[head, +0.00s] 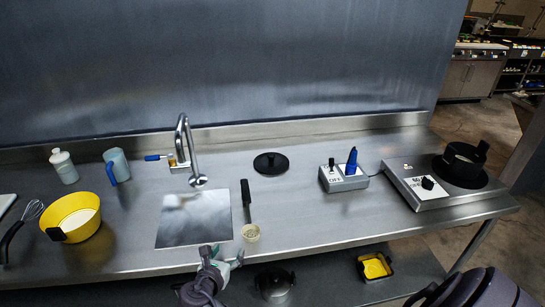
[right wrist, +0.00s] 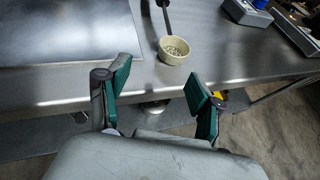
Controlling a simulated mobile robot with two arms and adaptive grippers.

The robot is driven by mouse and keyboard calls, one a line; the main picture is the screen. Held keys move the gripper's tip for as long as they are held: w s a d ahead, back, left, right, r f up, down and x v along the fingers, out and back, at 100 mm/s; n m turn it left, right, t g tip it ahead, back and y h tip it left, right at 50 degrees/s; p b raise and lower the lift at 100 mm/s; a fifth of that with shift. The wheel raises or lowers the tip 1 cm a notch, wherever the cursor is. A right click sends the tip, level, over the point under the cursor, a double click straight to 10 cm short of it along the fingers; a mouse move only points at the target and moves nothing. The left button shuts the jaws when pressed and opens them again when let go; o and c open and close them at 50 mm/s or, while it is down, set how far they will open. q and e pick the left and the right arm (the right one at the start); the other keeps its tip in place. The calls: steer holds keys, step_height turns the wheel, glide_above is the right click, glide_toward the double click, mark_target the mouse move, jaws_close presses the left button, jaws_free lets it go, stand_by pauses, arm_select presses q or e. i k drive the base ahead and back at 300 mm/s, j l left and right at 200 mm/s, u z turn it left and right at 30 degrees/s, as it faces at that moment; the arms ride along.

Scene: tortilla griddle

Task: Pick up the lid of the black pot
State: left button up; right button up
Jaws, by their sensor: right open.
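The black lid (head: 271,163), a round disc with a knob, lies flat on the steel counter right of the faucet. The black pot (head: 463,163) sits on the hot plate at the right; it has no lid on it. My right gripper (head: 220,256) is low at the counter's front edge, well in front of and left of the lid. In the right wrist view its green-padded fingers (right wrist: 158,75) are apart with nothing between them. The lid is not seen in that view. My left gripper is not in view.
A ladle with a cream cup (head: 250,233) lies between my right gripper and the lid; its cup also shows in the wrist view (right wrist: 173,51). The faucet (head: 188,150) stands left of the lid, a switch box (head: 343,179) right. Counter around the lid is clear.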

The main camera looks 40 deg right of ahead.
mark_target(268, 162)
steer(key=i+l, duration=0.25)
steer(key=l, duration=0.15)
steer(key=i+l, duration=0.2)
steer(key=l, duration=0.15)
steer(key=i+l, duration=0.25)
steer(key=l, duration=0.15)
steer(key=i+l, duration=0.2)
steer(key=l, duration=0.15)
